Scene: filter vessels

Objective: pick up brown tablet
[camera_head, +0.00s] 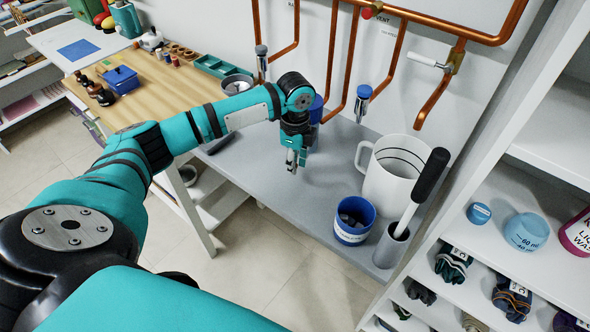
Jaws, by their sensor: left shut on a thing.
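My left gripper (295,162) hangs pointing down above the grey bench, left of and behind the blue cup. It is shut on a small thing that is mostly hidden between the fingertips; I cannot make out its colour. The blue cup (350,238) has a white label and stands on the bench near its front edge. Several dark grey-looking tablets (352,218) lie inside the cup. I cannot pick out a brown tablet among them. My right gripper is not in view.
A white jug (395,178) and a grey holder (391,246) with a black-handled brush stand right of the cup. Copper pipes (354,65) run along the wall behind. A white shelf (545,250) with bottles and gloves borders the right.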

